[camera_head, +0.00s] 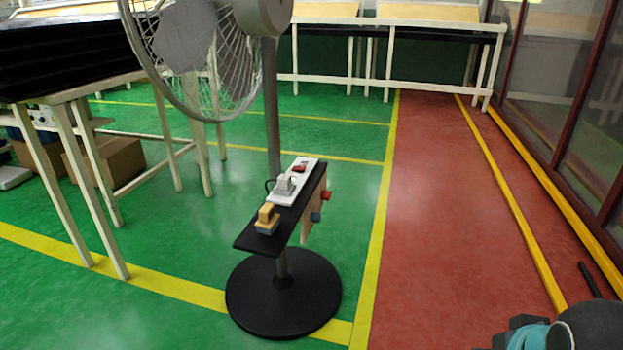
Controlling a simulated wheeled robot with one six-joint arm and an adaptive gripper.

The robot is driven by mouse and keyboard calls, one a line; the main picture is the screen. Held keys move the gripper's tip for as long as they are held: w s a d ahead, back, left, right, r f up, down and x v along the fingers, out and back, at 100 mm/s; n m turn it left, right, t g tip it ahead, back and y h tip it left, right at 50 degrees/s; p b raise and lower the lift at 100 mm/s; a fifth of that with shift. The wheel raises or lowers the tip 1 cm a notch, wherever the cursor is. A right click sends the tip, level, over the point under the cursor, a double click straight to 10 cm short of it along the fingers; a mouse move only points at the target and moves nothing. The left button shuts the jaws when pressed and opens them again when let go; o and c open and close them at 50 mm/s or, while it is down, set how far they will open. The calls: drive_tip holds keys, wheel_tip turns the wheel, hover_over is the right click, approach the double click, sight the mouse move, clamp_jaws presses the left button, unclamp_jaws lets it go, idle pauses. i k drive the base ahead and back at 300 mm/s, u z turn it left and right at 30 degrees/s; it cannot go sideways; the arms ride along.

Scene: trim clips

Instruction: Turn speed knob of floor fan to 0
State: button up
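The floor fan stands left of centre in the head view, with its wire cage (232,75) cut by the top edge. Its grey pole (272,110) drops to a round black base (283,297). A black shelf (308,200) is on the pole at mid-height. Below its right edge is a pale wooden panel with a red knob (326,196) and a blue knob (315,217). I cannot tell which is the speed knob, or read any setting. Part of my arm shows at the bottom right; its gripper fingers cannot be made out.
On the shelf are a white power strip with a plug (284,186) and a yellow-and-blue block (267,217). A white-legged table (88,92) stands left, with a cardboard box (105,162) beneath. The red walkway (440,200) right of the fan is open, bounded by a glazed wall.

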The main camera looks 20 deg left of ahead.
sight(315, 217)
drive_tip(key=z, duration=0.2)
drive_tip(key=k, duration=0.4)
drive_tip(key=u, duration=1.05)
drive_tip(key=i, duration=1.4)
drive_tip(key=z, duration=0.8)
